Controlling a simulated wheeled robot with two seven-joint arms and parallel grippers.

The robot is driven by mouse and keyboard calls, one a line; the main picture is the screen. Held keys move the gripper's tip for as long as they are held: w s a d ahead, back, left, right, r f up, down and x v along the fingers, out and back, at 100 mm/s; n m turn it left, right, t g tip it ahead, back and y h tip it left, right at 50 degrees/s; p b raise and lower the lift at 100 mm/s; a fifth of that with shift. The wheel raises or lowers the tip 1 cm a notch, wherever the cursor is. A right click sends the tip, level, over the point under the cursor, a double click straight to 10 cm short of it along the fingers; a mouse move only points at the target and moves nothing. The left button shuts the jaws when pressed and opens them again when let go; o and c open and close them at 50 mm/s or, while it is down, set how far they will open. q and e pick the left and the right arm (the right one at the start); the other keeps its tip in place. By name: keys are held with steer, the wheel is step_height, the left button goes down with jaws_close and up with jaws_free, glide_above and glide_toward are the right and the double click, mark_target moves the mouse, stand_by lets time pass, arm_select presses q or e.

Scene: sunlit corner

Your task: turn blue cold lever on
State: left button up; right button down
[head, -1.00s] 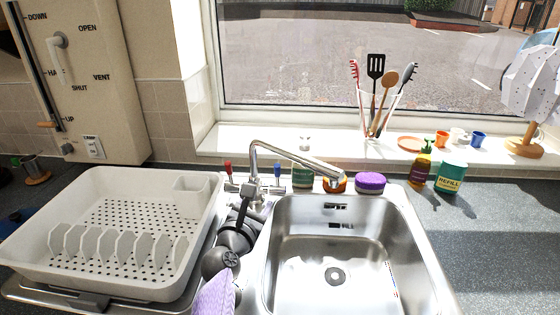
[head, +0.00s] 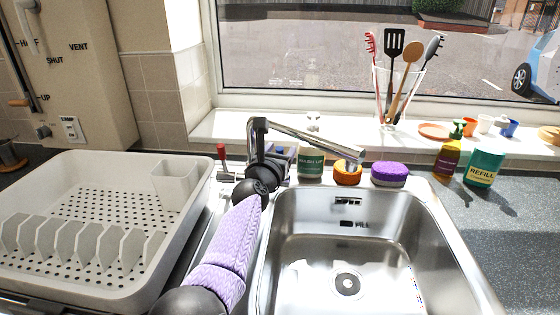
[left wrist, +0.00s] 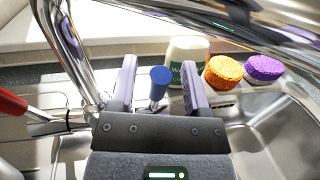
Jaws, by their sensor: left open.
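The blue cold lever (left wrist: 160,76) has a round blue knob on a thin metal stem. In the left wrist view it stands between the two purple fingers of my left gripper (left wrist: 158,88), which is open, with a gap on both sides of the knob. In the head view my left gripper (head: 280,160) is behind the tap spout at the tap's base, and the lever is mostly hidden there. The red lever (head: 222,153) stands left of the tap (head: 257,140); it also shows at the left wrist view's left edge (left wrist: 12,102).
The chrome spout passes close above my gripper. A green-labelled wash bottle (head: 311,165), orange sponge (head: 347,174) and purple sponge (head: 389,174) stand to the right behind the sink (head: 350,250). A white dish rack (head: 100,165) is on the left. The sink basin is empty.

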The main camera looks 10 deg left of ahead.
arm_select(q)
steer(key=shift+r, duration=0.1)
jaws_close()
stand_by(1.4)
